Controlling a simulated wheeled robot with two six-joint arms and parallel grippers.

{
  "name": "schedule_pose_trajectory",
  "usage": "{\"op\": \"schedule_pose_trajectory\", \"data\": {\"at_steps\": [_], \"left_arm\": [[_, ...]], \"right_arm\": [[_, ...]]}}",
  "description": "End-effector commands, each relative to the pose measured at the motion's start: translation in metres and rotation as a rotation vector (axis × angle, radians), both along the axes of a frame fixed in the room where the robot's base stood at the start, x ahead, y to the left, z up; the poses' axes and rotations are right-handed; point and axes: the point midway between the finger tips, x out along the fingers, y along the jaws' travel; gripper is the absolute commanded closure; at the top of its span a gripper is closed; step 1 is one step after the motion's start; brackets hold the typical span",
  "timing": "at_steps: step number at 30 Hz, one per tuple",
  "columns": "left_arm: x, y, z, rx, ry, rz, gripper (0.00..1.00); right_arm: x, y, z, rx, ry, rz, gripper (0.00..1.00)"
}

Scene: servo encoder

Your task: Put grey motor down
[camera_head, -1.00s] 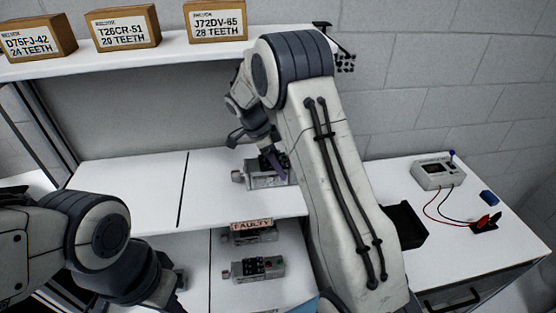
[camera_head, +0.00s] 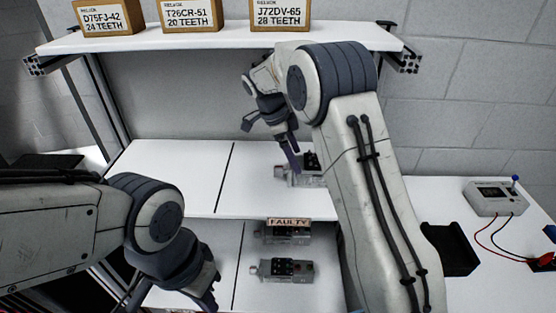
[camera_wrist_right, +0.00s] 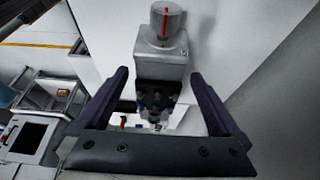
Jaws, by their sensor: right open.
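The grey motor (camera_head: 292,178) lies on the middle white shelf (camera_head: 180,165), partly hidden behind my right forearm. My right gripper (camera_head: 290,155) is above it with its fingers apart. In the right wrist view the motor (camera_wrist_right: 160,65), with a round shaft end marked by a red line, shows beyond and between the two dark open fingers (camera_wrist_right: 160,85). Nothing is clamped between the fingers. My left gripper (camera_head: 208,290) hangs low at the left; its fingertips are not clear enough to judge.
Two more motors lie on the lower shelf: one by a FAULTY label (camera_head: 289,221), one in front (camera_head: 282,270). Boxes with teeth labels (camera_head: 190,14) stand on the top shelf. A black tray (camera_head: 450,248) and a meter (camera_head: 494,198) are at right. The middle shelf's left is clear.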

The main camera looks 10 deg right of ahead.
Motion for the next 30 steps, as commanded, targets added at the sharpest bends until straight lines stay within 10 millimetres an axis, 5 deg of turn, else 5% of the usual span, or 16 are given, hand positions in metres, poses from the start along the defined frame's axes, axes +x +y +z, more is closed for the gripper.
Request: {"op": "schedule_pose_trajectory", "data": {"at_steps": [6,19,23,30], "left_arm": [[0.000,0.000,-0.012,0.000,0.000,-0.001,1.00],[0.000,0.000,-0.013,0.000,0.000,-0.001,1.00],[0.000,0.000,-0.013,0.000,0.000,-0.001,1.00],[0.000,0.000,-0.013,0.000,0.000,-0.001,1.00]], "right_arm": [[0.011,0.037,-0.002,0.000,0.000,0.001,0.00],[0.001,0.064,0.008,0.034,0.029,0.114,0.00],[-0.040,0.099,0.024,0.124,0.104,0.454,0.00],[-0.171,0.157,0.040,0.300,0.249,1.350,0.00]]}}
